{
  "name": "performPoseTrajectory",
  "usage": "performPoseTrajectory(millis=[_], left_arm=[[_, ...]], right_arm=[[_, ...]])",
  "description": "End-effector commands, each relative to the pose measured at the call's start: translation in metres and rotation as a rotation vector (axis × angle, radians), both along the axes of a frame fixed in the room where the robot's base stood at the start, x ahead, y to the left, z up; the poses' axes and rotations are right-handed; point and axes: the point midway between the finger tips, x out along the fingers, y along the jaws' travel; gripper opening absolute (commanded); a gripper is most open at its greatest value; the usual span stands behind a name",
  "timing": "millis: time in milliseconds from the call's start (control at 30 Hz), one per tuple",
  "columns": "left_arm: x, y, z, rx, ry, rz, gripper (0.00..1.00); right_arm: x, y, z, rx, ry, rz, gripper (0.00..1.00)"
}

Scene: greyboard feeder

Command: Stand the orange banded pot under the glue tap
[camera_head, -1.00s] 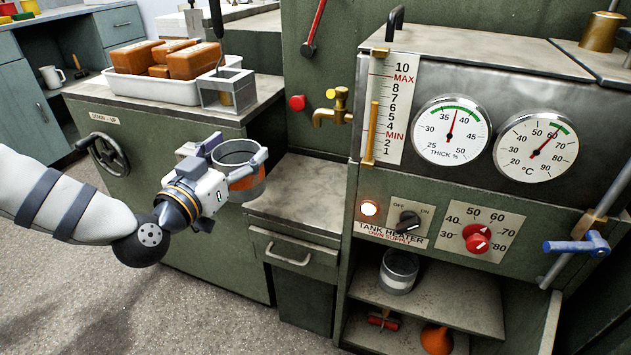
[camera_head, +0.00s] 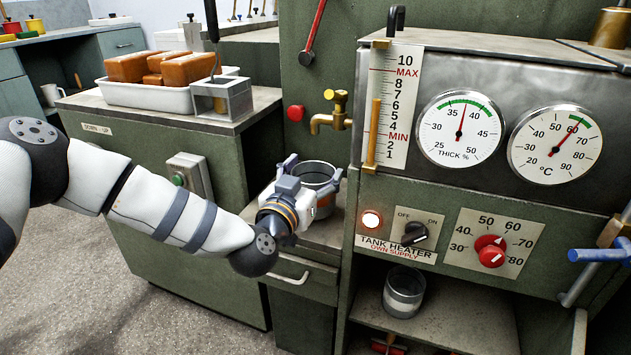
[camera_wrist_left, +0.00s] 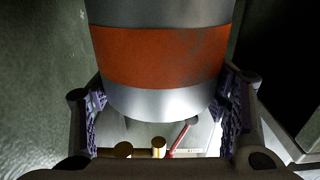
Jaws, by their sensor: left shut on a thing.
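The orange banded pot (camera_head: 325,203) is a grey metal pot with an orange band. My left gripper (camera_head: 311,172) is shut on its sides. The left wrist view shows the pot (camera_wrist_left: 160,57) upright between the two fingers. The brass glue tap (camera_head: 328,122) sticks out of the green wall, above and slightly behind the pot in the head view. The pot is over the grey ledge (camera_head: 325,238) below the tap. Its base is partly hidden by my gripper, so I cannot tell whether it touches the ledge. My right gripper is not in view.
The tank heater panel (camera_head: 400,245) stands close on the right of the pot. A grey pot (camera_head: 403,290) sits on the shelf below it. A white tray (camera_head: 165,96) of orange-brown blocks and a small metal box (camera_head: 222,100) stand on the left cabinet.

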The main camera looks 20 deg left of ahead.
Motion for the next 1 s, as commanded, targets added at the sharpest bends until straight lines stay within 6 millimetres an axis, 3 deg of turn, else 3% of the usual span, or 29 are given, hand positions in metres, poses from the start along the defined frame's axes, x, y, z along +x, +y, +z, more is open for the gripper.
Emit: performPoseTrajectory(millis=[33,367,400,467,867,1000], left_arm=[[0.002,-0.002,-0.013,-0.002,0.003,0.001,0.20],[0.003,-0.003,-0.011,0.000,-0.001,0.001,0.20],[0.003,-0.002,-0.012,0.000,0.000,0.001,0.73],[0.003,-0.002,-0.012,0.000,0.000,0.001,0.87],[0.002,-0.002,-0.007,0.000,-0.001,0.000,0.88],[-0.024,-0.002,-0.005,0.000,0.000,-0.002,0.88]], right_arm=[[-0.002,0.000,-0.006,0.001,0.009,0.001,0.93],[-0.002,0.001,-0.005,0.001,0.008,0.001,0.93],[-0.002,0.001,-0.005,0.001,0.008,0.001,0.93],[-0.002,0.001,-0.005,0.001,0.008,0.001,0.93],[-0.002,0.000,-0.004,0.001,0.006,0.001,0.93],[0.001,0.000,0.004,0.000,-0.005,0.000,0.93]])
